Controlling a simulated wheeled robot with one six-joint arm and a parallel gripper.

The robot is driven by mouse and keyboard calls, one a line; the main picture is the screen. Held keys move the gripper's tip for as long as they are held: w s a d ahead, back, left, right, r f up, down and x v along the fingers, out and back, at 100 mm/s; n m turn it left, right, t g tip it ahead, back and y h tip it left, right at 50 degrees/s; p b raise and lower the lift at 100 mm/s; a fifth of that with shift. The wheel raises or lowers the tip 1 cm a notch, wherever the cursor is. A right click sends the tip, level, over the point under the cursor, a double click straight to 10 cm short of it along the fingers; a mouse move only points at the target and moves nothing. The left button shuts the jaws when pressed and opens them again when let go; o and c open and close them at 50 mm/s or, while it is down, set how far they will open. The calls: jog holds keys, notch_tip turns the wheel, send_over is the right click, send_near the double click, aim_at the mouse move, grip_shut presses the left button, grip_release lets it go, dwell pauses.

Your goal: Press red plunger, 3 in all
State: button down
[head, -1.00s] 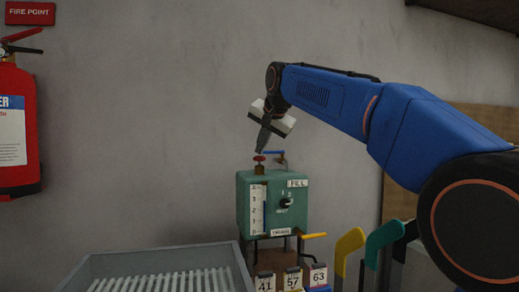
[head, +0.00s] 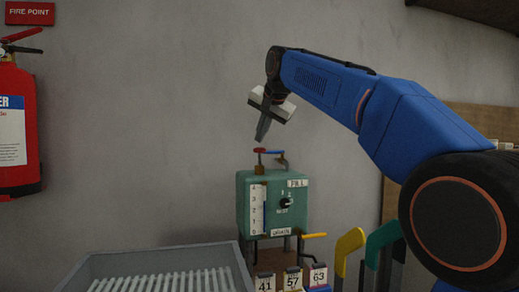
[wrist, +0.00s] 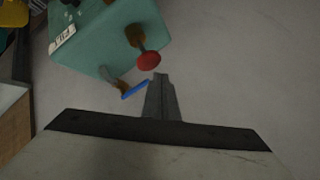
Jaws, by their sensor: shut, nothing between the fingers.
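The red plunger (head: 260,151) stands on a brass stem on top of the green tank box (head: 246,222). In the head view it shows raised above the box top. In the wrist view the red knob (wrist: 149,61) is just above and left of the fingertips. My gripper (head: 260,139) is shut and empty, pointing down just above the plunger, with a small gap between them in the head view. It also shows in the wrist view (wrist: 160,77). The box front has a white scale (head: 257,209), a dial knob (head: 285,203) and FILL and DRAIN labels.
A yellow handle (head: 314,235) projects at lower right. A grey tray (head: 95,265) stands front left, and numbered blocks (head: 292,280) stand below the box. A fire extinguisher (head: 17,130) hangs far left.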

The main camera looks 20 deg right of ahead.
jog(key=shift+r, duration=0.15)
jog(key=shift+r, duration=2.4)
jog(key=shift+r, duration=0.1)
dwell(1.0)
jog(key=shift+r, duration=1.8)
jog(key=shift+f, duration=0.1)
jog(key=shift+f, duration=4.3)
jog(key=shift+f, duration=0.2)
jog(key=shift+f, duration=0.2)
